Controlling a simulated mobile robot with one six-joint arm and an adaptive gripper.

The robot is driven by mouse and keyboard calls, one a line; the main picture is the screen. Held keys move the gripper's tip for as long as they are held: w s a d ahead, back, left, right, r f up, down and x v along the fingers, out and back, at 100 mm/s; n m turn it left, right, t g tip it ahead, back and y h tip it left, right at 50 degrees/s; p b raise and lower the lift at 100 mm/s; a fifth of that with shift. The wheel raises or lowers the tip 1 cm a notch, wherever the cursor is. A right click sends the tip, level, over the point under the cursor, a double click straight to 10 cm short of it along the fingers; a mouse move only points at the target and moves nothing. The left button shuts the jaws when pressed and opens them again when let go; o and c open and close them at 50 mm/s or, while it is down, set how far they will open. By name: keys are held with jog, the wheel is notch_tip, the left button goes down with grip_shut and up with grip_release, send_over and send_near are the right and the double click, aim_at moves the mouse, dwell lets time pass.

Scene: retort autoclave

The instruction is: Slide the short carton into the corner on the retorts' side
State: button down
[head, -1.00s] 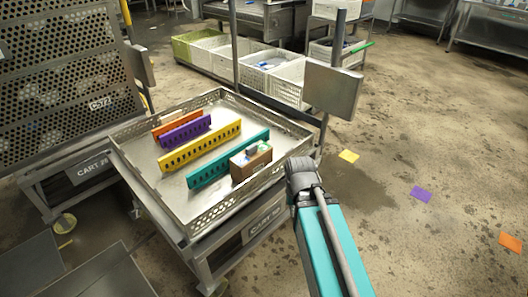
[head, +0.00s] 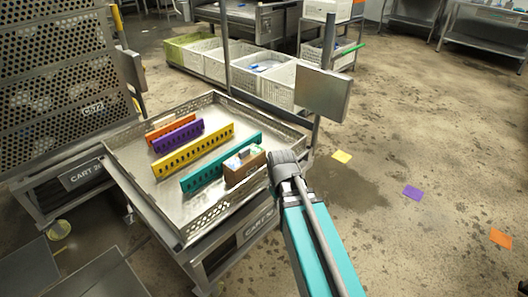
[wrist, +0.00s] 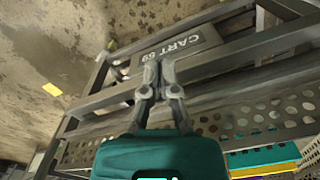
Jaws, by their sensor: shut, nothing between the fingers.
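The short carton is a small brown box (head: 234,174) with pale items showing at its top. It stands in the shallow metal tray (head: 203,219) on a cart, close beside the right end of a teal perforated bar (head: 200,178). My gripper's fingers are hidden in the head view behind my grey wrist, which is at the tray's right edge, just right of the carton. In the wrist view my gripper (wrist: 160,68) is shut and empty, with its fingertips in front of the cart's label plate (wrist: 185,48). I cannot tell whether it touches anything. The carton is not visible there.
Yellow (head: 190,154), purple (head: 165,141) and orange (head: 160,130) perforated bars lie in the tray, left of the teal one. A grey plate on a post (head: 322,94) stands behind the tray's right side. A tall perforated cart (head: 55,100) is at left. Open floor lies right.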

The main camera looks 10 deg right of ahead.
aim_at(263, 153)
jog(key=w+d+r+n+p, duration=0.1)
jog(key=w+r+n+p, duration=0.2)
jog(key=w+n, duration=0.4)
jog(key=w+r+n+p, duration=0.4)
jog(key=w+n, duration=0.4)
jog(key=w, duration=0.3)
jog(key=w+d+r+n+p, duration=0.1)
jog(key=w+r+n+p, duration=0.2)
jog(key=w+n, duration=0.4)
jog(key=w+r, duration=0.1)
jog(key=w, duration=0.2)
jog(key=shift+d+n, duration=0.35)
jog(key=shift+n, duration=0.05)
jog(key=shift+f, duration=0.2)
notch_tip(263, 153, down, 10)
jog(key=b, duration=1)
jog(key=shift+s+a+r, duration=0.15)
jog(key=shift+s+a, duration=0.75)
jog(key=shift+a, duration=0.25)
jog(key=shift+s+a, duration=0.3)
jog(key=shift+a, duration=0.15)
